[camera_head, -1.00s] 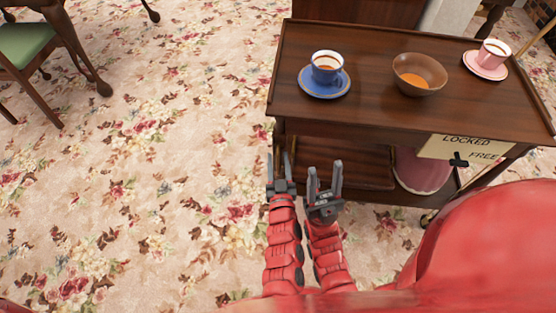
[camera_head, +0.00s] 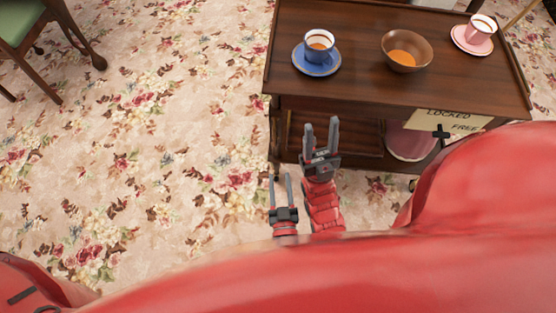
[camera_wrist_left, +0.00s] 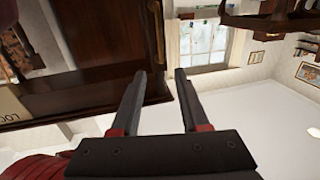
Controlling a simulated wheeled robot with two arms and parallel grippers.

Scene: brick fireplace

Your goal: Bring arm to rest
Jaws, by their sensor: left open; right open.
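My left gripper (camera_head: 281,190) is open and empty, low over the carpet in front of the cart's left end. Its two fingers (camera_wrist_left: 160,90) also show spread apart in the left wrist view, with nothing between them. My right gripper (camera_head: 320,136) is open and empty, just to the right of the left one and farther forward. Its fingertips overlap the front of the wooden cart (camera_head: 375,86) in the picture; I cannot tell whether they touch it. Most of both arms is hidden behind my red body.
On the cart stand a blue cup (camera_head: 319,45) on a blue saucer (camera_head: 316,65), a brown bowl (camera_head: 405,52) and a pink cup (camera_head: 480,29) on a saucer. A sign (camera_head: 448,118) hangs at its front. A chair (camera_head: 40,45) stands at far left. The flowered carpet (camera_head: 150,150) is open.

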